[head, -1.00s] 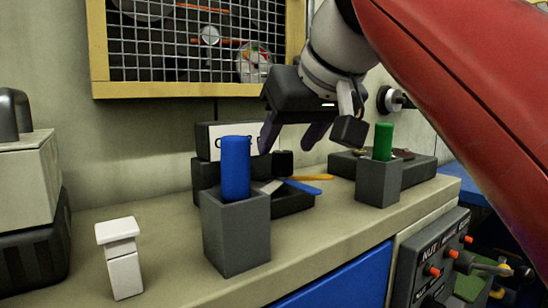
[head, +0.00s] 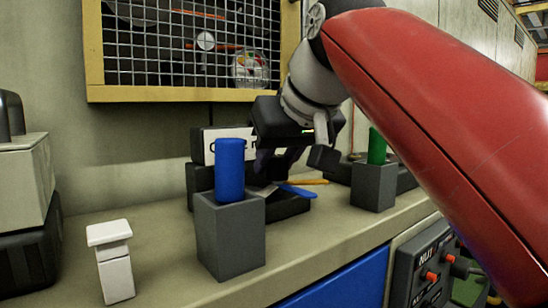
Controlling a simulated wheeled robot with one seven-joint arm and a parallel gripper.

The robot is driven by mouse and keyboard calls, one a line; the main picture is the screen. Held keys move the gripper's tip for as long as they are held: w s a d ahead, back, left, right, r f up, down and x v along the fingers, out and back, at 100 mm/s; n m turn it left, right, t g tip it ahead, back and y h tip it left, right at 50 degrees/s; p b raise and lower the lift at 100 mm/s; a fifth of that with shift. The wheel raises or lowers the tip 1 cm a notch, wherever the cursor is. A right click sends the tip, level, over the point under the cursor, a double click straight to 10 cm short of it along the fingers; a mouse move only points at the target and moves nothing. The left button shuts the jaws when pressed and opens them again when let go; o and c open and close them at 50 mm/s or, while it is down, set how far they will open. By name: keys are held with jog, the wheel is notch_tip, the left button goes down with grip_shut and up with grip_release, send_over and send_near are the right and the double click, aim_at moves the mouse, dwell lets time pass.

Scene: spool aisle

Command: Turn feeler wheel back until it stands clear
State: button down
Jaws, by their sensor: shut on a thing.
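My gripper (head: 279,160) is low at the back of the bench, in front of the label on a dark box (head: 208,146) and above a dark tray (head: 289,207). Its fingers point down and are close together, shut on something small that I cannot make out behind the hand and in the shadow. No feeler wheel can be clearly picked out.
A blue cylinder (head: 230,168) stands in a grey block (head: 231,240) in front of the gripper. A green cylinder (head: 377,147) stands in another grey block (head: 373,187) to the right. A white stand (head: 115,265) is at front left.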

jog(key=shift+r+n+g+y+p, duration=0.15)
jog(key=shift+n+g+y+p, duration=0.55)
jog(key=shift+n+y+p, duration=0.65)
jog(key=shift+n+g, duration=0.3)
jog(key=shift+n, duration=0.65)
jog(key=c, duration=1.1)
grip_release()
jog(key=shift+o, duration=0.2)
jog(key=p+v, duration=0.1)
jog(key=v, duration=0.6)
jog(key=shift+s+p, duration=0.1)
jog(key=shift+p, duration=0.25)
jog(key=shift+s+d+r, duration=0.1)
jog(key=shift+s+d, duration=0.05)
jog(key=shift+d, duration=0.05)
